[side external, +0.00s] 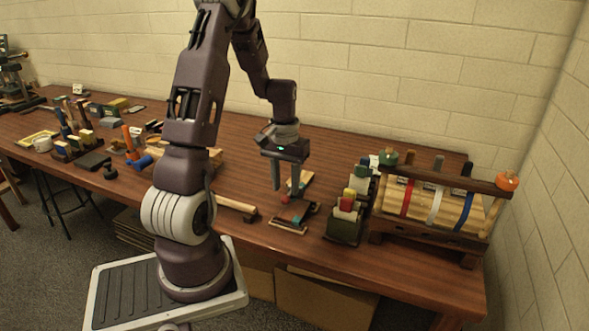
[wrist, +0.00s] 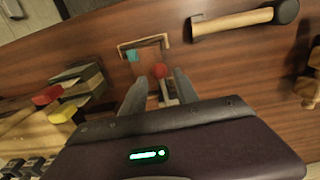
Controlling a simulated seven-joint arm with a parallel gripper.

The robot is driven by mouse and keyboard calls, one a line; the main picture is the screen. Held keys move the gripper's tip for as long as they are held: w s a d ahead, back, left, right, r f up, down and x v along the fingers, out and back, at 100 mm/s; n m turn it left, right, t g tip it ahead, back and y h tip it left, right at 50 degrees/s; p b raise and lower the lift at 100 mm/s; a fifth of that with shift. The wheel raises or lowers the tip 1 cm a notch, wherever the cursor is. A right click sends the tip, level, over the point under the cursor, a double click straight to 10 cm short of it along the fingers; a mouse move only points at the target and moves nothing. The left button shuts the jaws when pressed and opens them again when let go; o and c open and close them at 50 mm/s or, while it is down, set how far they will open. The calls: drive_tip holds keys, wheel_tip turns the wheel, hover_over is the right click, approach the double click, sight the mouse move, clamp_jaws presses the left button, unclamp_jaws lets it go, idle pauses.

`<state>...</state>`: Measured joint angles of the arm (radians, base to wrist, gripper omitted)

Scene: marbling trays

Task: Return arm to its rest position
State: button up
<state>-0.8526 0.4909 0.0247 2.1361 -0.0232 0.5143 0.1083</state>
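My gripper (side external: 285,187) hangs above the table (side external: 345,150), pointing down. Its two fingers are apart, and nothing shows clamped between them. In the wrist view, a small red-ended piece (wrist: 160,71) with a pale stem lies below, seen between my fingertips (wrist: 161,80). The red end also shows just under my gripper in the side view (side external: 285,198). The exact gap between my fingertips and this piece is hard to tell. My arm rises from its base and bends over the table.
A small wooden frame (side external: 288,228) lies near the front edge, with a wood-handled mallet (side external: 238,207) to its left. A dark box of colored blocks (side external: 343,226) and a rack with strapped bars (side external: 440,184) stand right. Several tools crowd the left. A block wall closes the back.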

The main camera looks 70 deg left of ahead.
drive_tip(key=shift+r, duration=1.25)
drive_tip(key=shift+w+d+r, duration=0.1)
drive_tip(key=shift+d+r, duration=0.05)
drive_tip(key=shift+r, duration=0.05)
drive_tip(key=w+d+r+m+t+y, duration=0.15)
drive_tip(key=d+r+m, duration=0.25)
drive_tip(key=d+r, duration=0.8)
drive_tip(key=s+d+r+m+t, duration=0.2)
drive_tip(key=s+d, duration=0.4)
drive_tip(key=d, duration=0.1)
drive_tip(key=s+d+r+m+t+h, duration=0.1)
drive_tip(key=s+d+r+m+t, duration=0.1)
drive_tip(key=s+d, duration=0.3)
drive_tip(key=shift+s+d+m, duration=0.35)
drive_tip(key=shift+d+m, duration=0.15)
drive_tip(key=shift+d, duration=0.7)
drive_tip(key=shift+h, duration=0.25)
